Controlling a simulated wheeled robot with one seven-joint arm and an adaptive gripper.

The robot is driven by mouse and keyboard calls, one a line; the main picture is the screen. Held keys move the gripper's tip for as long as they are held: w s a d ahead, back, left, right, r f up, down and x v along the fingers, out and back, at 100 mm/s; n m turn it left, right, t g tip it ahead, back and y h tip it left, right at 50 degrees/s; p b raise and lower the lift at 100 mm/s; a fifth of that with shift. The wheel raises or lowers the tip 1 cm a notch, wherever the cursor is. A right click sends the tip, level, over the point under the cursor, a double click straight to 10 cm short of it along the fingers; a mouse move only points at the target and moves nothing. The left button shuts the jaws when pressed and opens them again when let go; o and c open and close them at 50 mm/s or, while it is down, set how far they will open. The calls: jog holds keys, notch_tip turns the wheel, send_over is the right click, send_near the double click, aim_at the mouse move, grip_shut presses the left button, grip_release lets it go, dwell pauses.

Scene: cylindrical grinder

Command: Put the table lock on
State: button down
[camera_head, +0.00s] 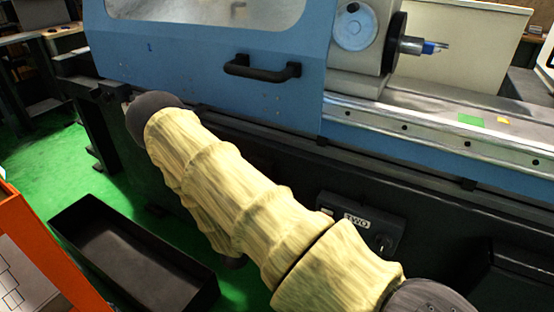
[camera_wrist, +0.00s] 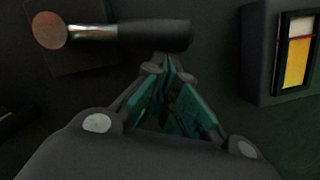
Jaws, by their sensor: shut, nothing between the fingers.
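In the wrist view a lever (camera_wrist: 150,35) lies across the top of the picture. It has a black grip on the right, a silver shaft and a round reddish-brown end on the left. I take it to be the table lock, but no label on it shows. My gripper (camera_wrist: 170,62) is shut and empty, with its teal fingers together. Its fingertips are just below the black grip in the picture; I cannot tell whether they touch it. In the head view I cannot make out the lever or my gripper.
A black box with a yellow and white panel (camera_wrist: 296,50) stands right of the lever. In the head view, the blue grinder (camera_head: 215,70) has a closed door with a black handle (camera_head: 262,69). A small dark control box (camera_head: 357,222) sits on its front. A black tray (camera_head: 130,260) lies on the green floor.

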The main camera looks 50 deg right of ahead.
jog(key=s+a+f+b, duration=0.1)
jog(key=a+f+b, duration=0.1)
jog(key=a+f, duration=0.4)
jog(key=a, duration=0.3)
jog(key=shift+a, duration=0.4)
jog(key=shift+f, duration=0.1)
